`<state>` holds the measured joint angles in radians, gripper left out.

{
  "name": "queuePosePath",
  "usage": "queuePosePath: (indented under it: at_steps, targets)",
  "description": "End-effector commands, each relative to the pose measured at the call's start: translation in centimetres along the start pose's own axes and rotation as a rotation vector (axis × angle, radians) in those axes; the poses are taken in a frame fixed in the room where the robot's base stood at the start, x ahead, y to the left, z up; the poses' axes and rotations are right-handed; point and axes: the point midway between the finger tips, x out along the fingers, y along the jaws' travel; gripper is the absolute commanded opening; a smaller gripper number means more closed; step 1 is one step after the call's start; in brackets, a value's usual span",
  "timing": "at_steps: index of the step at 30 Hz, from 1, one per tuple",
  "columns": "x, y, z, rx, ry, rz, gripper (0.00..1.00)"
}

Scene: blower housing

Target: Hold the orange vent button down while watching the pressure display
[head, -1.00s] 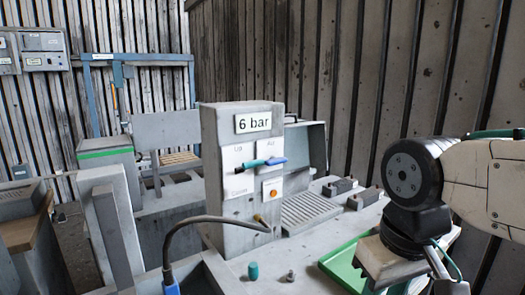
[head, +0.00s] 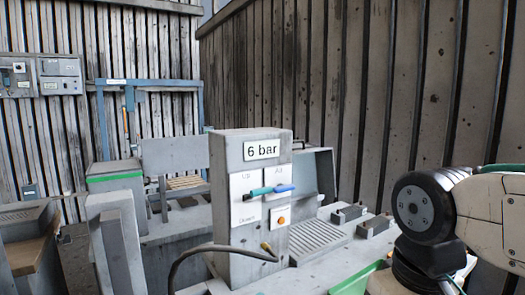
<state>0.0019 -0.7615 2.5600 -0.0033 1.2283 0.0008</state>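The orange vent button (head: 281,221) sits low on the front of an upright grey housing (head: 232,235), on a white plate. The pressure display (head: 261,150) at the top of the housing reads "6 bar". A teal and blue handle (head: 268,191) sticks out across the front between the display and the button. Nothing touches the button. My arm stands at the right edge of the head view, well apart from the housing. My gripper's fingers are not in the picture.
A black hose (head: 205,248) with a brass end curves past the housing's foot. A green tray (head: 352,283) lies at the lower right, close to my arm. A slotted grille (head: 318,238) and small dark blocks (head: 349,213) are on the bench right of the housing.

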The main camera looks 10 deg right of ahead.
Motion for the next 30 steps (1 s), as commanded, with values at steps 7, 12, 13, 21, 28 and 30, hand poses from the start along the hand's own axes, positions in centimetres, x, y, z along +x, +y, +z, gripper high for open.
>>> queuePosePath:
  at_steps: [7, 12, 13, 21, 28, 30]
  targets:
    - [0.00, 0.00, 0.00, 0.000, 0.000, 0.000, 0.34]
    - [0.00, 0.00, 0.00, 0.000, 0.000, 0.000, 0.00]
    - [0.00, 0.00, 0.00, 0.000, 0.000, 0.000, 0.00]
    - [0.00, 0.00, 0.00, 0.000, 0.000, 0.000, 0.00]
    - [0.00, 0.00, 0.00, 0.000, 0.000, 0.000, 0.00]
    - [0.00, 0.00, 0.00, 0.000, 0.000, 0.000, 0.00]
